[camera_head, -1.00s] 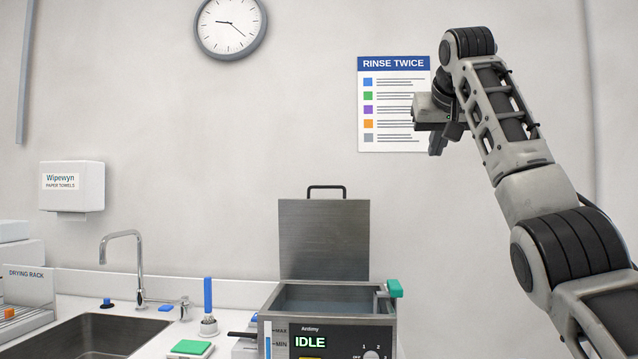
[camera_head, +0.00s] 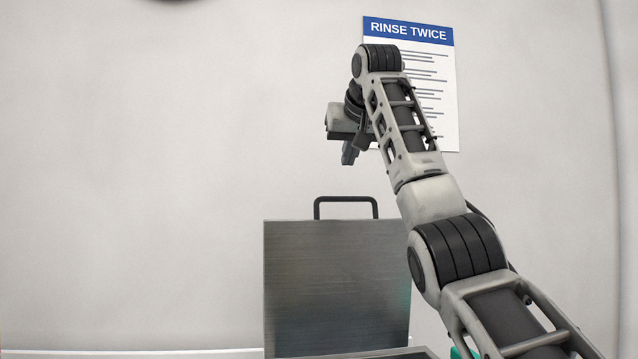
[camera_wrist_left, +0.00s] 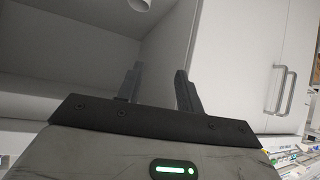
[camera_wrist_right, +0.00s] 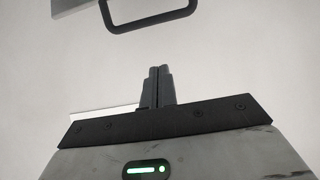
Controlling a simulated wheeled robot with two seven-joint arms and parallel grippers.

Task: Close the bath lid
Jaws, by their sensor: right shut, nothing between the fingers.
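The bath lid (camera_head: 337,285) is a brushed grey metal plate standing upright, open, with a black bar handle (camera_head: 346,199) on its top edge. The bath (camera_head: 405,353) shows only as a strip at the bottom of the head view. My right gripper (camera_head: 349,153) is shut and empty, pointing down above the lid handle and apart from it. In the right wrist view its fingers (camera_wrist_right: 158,70) are together, with the handle (camera_wrist_right: 150,15) beyond them at the top. My left gripper (camera_wrist_left: 157,80) shows only in the left wrist view, open with nothing between its fingers.
A "RINSE TWICE" poster (camera_head: 440,95) hangs on the wall behind my right arm. A green part (camera_head: 462,350) shows at the bottom by the bath. In the left wrist view a white cabinet (camera_wrist_left: 235,60) with a bar handle stands close. The wall left of the lid is clear.

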